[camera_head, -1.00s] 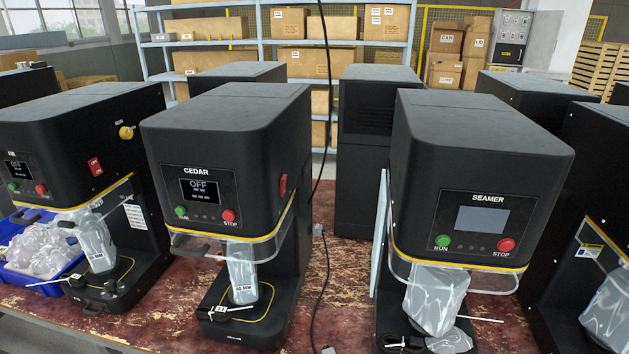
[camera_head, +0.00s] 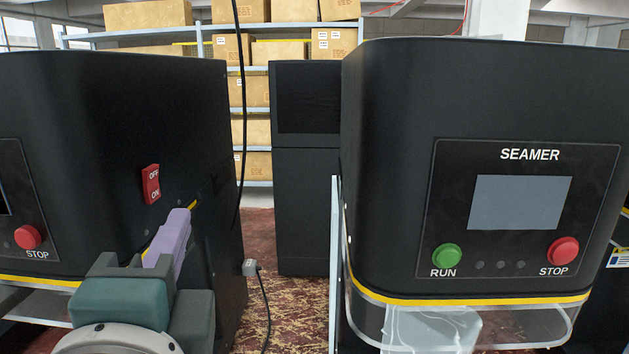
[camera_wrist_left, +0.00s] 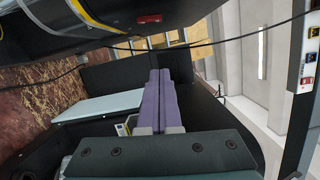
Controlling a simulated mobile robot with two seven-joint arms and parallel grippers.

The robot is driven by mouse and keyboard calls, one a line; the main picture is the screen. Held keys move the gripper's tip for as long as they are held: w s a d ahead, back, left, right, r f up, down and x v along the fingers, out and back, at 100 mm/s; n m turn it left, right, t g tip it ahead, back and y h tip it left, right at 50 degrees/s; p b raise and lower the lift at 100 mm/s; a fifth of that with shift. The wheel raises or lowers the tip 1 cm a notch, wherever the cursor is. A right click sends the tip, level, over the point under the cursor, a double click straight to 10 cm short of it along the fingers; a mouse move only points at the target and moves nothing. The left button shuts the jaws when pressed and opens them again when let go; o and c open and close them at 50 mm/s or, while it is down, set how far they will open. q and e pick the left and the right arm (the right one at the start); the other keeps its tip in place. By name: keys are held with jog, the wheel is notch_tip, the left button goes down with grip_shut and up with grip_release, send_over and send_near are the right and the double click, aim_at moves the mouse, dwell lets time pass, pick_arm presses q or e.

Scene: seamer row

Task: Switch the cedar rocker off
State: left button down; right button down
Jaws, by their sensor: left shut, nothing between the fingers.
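The cedar machine (camera_head: 85,130) is the black housing at the left of the head view; its name plate is out of frame. Its red rocker (camera_head: 151,184) is on the side wall, with OFF at the top and ON at the bottom. I cannot tell which half is pressed in. A red part, likely this rocker (camera_wrist_left: 149,19), shows at the top of the left wrist view. My left gripper (camera_head: 181,217) is shut and empty, its lilac fingers below and right of the rocker, apart from it in the picture. The fingers lie together in the wrist view (camera_wrist_left: 160,80). My right gripper is not in view.
The seamer (camera_head: 480,100) stands at the right, with a green RUN button (camera_head: 446,256) and red STOP button (camera_head: 563,251). Cedar's red STOP button (camera_head: 28,237) is at the left edge. A black cable (camera_head: 241,100) hangs in the gap between the machines.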

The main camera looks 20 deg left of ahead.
aim_at(153, 182)
pick_arm(q)
jog(key=w+a+p, duration=0.1)
jog(key=w+a, duration=0.1)
jog(key=a, duration=0.1)
jog(key=w+a+p, duration=0.2)
jog(key=w, duration=0.1)
jog(key=w+a+p, duration=0.2)
jog(key=w+a, duration=0.1)
jog(key=shift+a+r, duration=0.35)
jog(key=shift+r, duration=0.05)
jog(key=shift+s, duration=0.1)
jog(key=shift+a+r+n+g, duration=0.15)
jog(key=shift+a+n+g, duration=0.2)
jog(key=shift+n, duration=0.35)
